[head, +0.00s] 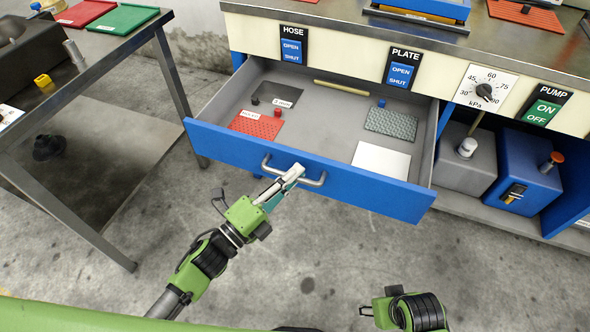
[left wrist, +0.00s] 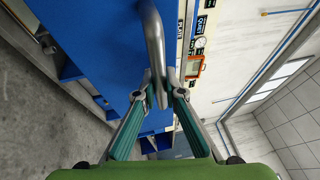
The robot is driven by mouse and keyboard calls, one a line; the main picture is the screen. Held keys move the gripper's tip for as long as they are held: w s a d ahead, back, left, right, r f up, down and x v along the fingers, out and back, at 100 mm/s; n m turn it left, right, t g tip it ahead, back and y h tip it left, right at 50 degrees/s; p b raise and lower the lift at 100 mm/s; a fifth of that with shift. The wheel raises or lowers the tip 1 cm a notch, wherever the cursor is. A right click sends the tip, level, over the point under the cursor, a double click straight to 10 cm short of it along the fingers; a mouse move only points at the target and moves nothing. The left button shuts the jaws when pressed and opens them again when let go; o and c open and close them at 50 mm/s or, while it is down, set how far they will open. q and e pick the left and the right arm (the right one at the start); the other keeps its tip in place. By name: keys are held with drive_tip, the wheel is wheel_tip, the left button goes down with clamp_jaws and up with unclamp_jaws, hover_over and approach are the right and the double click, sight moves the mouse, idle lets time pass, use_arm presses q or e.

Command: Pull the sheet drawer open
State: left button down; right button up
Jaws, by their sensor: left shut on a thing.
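The blue-fronted sheet drawer (head: 230,147) stands well out from the bench in the head view, its grey inside showing. Its metal bar handle (head: 319,181) is on the middle of the front. My left gripper (head: 292,174) is shut on this handle, and the left wrist view shows the handle (left wrist: 153,35) running between the fingertips (left wrist: 160,92). In the drawer lie a red sheet (head: 257,124), a dark sheet (head: 280,96), a grey patterned sheet (head: 390,124) and a white sheet (head: 381,160). My right gripper (head: 366,311) shows only partly at the bottom, away from the drawer.
The bench panel above carries HOSE (head: 293,46) and PLATE (head: 402,68) switches, a kPa dial (head: 485,90) and a PUMP switch (head: 545,105). A metal table (head: 110,45) with trays stands at the left. A blue pump unit (head: 525,170) sits under the bench at right. The floor in front is clear.

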use_arm(q)
drive_tip(key=c, duration=2.4)
unclamp_jaws()
drive_tip(key=shift+o, duration=0.2)
drive_tip(key=v, duration=1.2)
